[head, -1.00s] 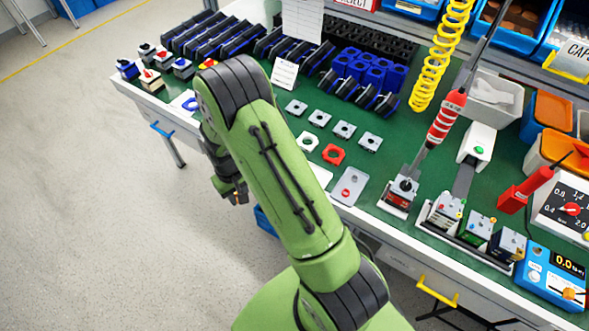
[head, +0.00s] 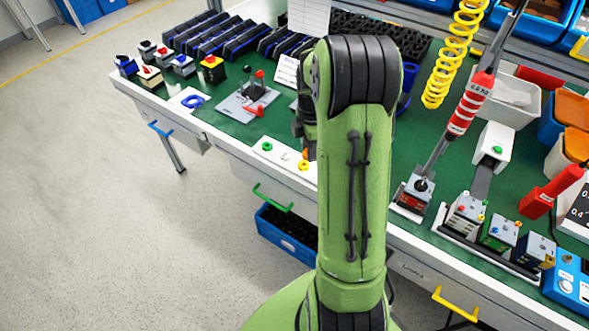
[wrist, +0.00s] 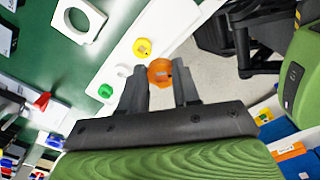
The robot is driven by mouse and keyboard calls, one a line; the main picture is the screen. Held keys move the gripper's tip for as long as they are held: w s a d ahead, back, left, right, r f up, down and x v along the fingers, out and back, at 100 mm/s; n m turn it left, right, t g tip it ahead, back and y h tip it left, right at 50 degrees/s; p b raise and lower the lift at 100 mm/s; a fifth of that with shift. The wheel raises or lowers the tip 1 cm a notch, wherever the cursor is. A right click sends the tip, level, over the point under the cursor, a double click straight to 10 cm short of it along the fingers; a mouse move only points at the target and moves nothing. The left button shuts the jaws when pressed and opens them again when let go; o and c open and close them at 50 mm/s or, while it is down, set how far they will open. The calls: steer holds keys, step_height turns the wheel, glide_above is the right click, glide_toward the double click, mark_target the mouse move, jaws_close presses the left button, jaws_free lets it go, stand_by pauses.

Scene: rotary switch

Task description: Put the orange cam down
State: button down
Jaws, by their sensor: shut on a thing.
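My gripper (wrist: 160,78) is shut on the orange cam (wrist: 160,70), a small round piece held between the fingertips in the wrist view. Behind it lies a white strip (wrist: 160,22) along the table's front edge. On the strip are a yellow cam (wrist: 142,47), a white cam (wrist: 122,71) and a green cam (wrist: 105,91). The orange cam overlaps the strip's outer edge in the picture; I cannot tell its height above it. In the head view my arm hides most of the gripper, and the strip shows with the green cam (head: 266,146) on it.
Left of the strip in the head view is a grey plate (head: 236,106) with a red-handled device. A blue crate (head: 287,236) stands on the floor below. Switch boxes stand at the right.

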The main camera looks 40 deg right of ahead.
steer(key=d+f+n+b, duration=0.1)
steer(key=f, duration=0.2)
steer(key=s+d+f+n+b, duration=0.1)
steer(key=f, duration=0.1)
steer(key=s+d+f+b, duration=0.1)
steer(key=f+b, duration=0.1)
steer(key=f, duration=0.1)
steer(key=shift+s+f+n, duration=0.2)
steer(key=shift+f+n, duration=0.1)
steer(key=shift+n, duration=0.1)
steer(key=shift+f, duration=0.15)
steer(key=c, duration=0.8)
jaws_free()
